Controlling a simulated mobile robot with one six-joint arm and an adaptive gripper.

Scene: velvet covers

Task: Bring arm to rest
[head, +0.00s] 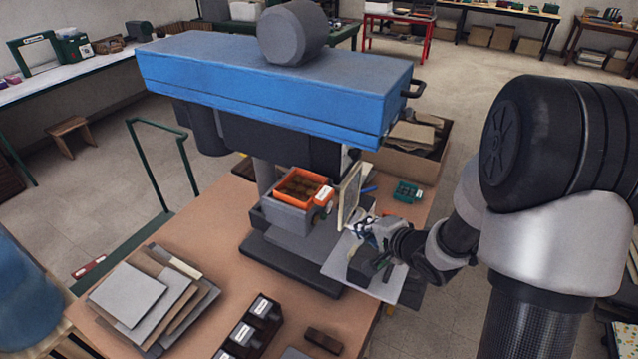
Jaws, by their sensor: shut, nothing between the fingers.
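My arm reaches in from the right of the head view. My gripper (362,227) is shut and empty. It is in front of the blue-topped machine (270,88), close to an upright pale framed panel (349,196) on the machine's right side. A light grey plate (338,262) lies below my gripper. The fingertips are small in this view, and I cannot tell whether they touch the panel.
An orange bin (303,187) sits in a grey holder under the machine. Stacked grey and brown sheets (128,292) lie at the table's left, with dark labelled boxes (246,335) at the front. A green tray (407,192) stands right of the panel. Open floor (497,105) lies behind.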

